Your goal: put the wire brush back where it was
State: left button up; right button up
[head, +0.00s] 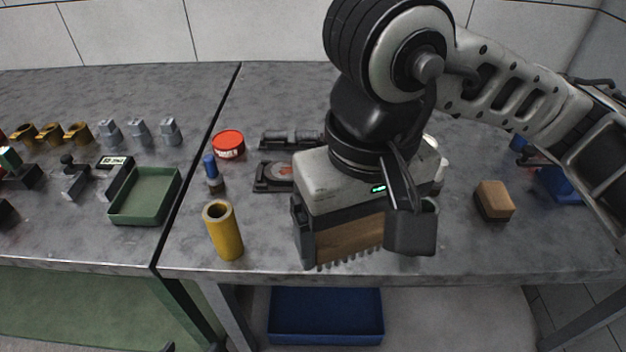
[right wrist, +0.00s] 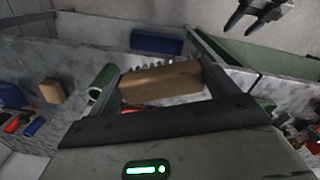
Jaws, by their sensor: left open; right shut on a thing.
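The wire brush (head: 350,237) is a brown wooden block with a row of bristles along its lower edge. My right gripper (head: 355,248) is shut on it, one finger at each end, above the front part of the right-hand table. In the right wrist view the brush (right wrist: 165,85) lies between the two fingers, bristles toward the top of the picture. My left gripper (right wrist: 257,14) shows at the top right of the right wrist view, its two dark fingers apart and empty. The table directly behind the held brush is hidden by my right gripper.
On the right-hand table stand a yellow tube (head: 223,232), a blue-topped bottle (head: 213,172), a red tin (head: 229,145) and a tan block (head: 494,200). A green tray (head: 146,196) sits on the left-hand table. A blue bin (head: 325,318) is below. Bare tabletop lies around the tan block.

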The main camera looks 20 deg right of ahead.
jog(key=shift+w+r, duration=0.2)
jog(key=shift+w, duration=0.3)
jog(key=w+f+p, duration=0.1)
jog(key=w+f, duration=0.1)
jog(key=w, duration=0.1)
jog(key=w+d+f, duration=0.1)
jog(key=w+f, duration=0.2)
jog(key=w, duration=0.1)
jog(key=w+f+p, duration=0.1)
jog(key=w+f, duration=0.2)
jog(key=w, duration=0.1)
jog(key=shift+w+d+f+p, duration=0.15)
jog(key=shift+w+f+p, duration=0.05)
jog(key=shift+p, duration=0.1)
jog(key=shift+w+f, duration=0.45)
jog(key=shift+f, duration=0.1)
notch_tip(320, 180, down, 2)
jog(key=shift+f+p, duration=0.15)
jog(key=shift+p, duration=0.5)
jog(key=shift+f, duration=0.3)
pick_arm(q)
jog(key=shift+s+a+r, duration=0.1)
jog(key=shift+a+r, duration=0.15)
jog(key=shift+r, duration=0.5)
pick_arm(e)
jog(key=shift+f, duration=0.1)
